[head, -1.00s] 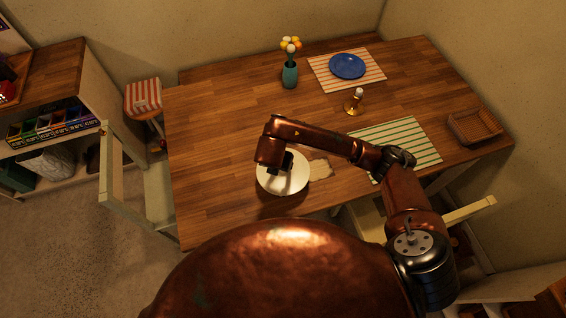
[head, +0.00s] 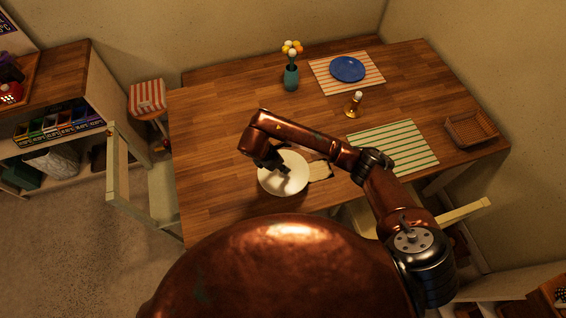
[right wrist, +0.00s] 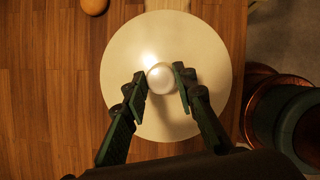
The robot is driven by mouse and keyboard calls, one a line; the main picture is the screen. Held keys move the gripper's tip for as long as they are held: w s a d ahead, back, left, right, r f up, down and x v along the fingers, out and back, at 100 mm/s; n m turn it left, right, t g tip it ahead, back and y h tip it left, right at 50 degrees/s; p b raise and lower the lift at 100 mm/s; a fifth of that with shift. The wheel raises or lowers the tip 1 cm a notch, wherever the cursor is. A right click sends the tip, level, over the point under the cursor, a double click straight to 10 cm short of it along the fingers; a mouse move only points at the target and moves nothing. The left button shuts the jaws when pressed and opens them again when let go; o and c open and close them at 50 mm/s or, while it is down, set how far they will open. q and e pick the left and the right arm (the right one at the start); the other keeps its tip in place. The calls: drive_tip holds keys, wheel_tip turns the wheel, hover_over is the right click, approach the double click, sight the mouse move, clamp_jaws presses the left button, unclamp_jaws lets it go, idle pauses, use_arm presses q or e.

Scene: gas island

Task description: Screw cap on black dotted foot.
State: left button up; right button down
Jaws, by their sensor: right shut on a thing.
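A pale, disc-shaped white piece (head: 272,184) is at the near side of the table in the head view; it fills the middle of the right wrist view (right wrist: 150,120). A glossy white ball (right wrist: 161,78), seemingly the cap, shows over the disc's middle. My right gripper (right wrist: 160,84) is shut on the ball, one finger on each side. In the head view the right gripper (head: 273,164) is above the disc and partly hides it. I cannot make out a black dotted foot. My left gripper is not in view.
A brass foot with a white bulb (head: 354,103) stands farther back. A green-striped mat (head: 395,148), a wicker basket (head: 471,127), a blue plate (head: 347,68) and a flower vase (head: 291,78) are on the table. The table's left is clear.

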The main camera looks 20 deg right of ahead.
drive_tip(key=shift+r+m, duration=0.2)
drive_tip(key=shift+m, duration=0.1)
drive_tip(key=shift+w+f, duration=0.1)
drive_tip(key=c, duration=1.5)
unclamp_jaws()
